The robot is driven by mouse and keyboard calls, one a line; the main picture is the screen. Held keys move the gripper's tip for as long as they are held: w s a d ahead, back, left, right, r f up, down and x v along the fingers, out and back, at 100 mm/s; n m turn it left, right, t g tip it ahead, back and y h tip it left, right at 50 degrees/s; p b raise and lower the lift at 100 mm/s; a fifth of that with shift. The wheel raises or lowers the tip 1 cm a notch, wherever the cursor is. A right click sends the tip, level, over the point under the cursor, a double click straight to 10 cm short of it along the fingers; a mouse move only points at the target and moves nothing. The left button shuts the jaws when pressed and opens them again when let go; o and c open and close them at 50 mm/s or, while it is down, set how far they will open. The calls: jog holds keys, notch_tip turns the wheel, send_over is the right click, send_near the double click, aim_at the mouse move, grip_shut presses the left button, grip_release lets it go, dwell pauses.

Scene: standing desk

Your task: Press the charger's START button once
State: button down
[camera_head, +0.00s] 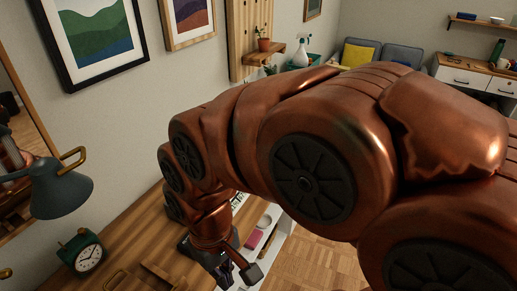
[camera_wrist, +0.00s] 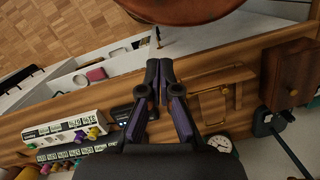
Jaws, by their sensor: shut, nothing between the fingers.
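A small dark device with a lit display (camera_wrist: 121,114) sits on the wooden desk, just left of my fingers in the wrist view. It may be the charger, but I cannot read any START label. My gripper (camera_wrist: 160,66) is shut and empty, its two fingers side by side over the desk. Its fingers hide part of the desk, and I cannot tell how high they are above it. In the head view my gripper (camera_head: 236,273) shows low in the picture, below my copper arm, which hides much of the desk's right side.
A wooden tray (camera_wrist: 202,108) lies right of my fingers. A green clock (camera_head: 83,252) and a grey lamp (camera_head: 60,192) stand on the desk's left in the head view.

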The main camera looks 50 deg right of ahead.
jog(key=w+d+r+t+y+p, duration=0.1)
jog(key=w+r+t+y, duration=0.25)
jog(key=w, duration=1.45)
jog(key=w+d+r+m+t+p, duration=0.1)
jog(key=w+d+r+m+t, duration=0.2)
jog(key=w+d, duration=0.85)
jog(key=w+d+f+m+t+h+p, duration=0.1)
jog(key=w+d+m, duration=0.1)
jog(key=w+d, duration=0.35)
jog(key=w+d+f+m+t+h, duration=0.1)
jog(key=w+d+t, duration=0.1)
jog(key=d, duration=0.6)
jog(key=s+d+f+m+h, duration=0.1)
jog(key=d+f+m, duration=0.1)
jog(key=d, duration=0.8)
jog(key=s+d+f+m+t+h, duration=0.1)
jog(key=d+f, duration=0.3)
jog(key=d, duration=0.7)
jog(key=shift+s+m+h+p, duration=0.45)
jog(key=shift+s+m+h, duration=0.1)
jog(key=shift+s+m, duration=0.3)
jog(key=shift+f, duration=0.15)
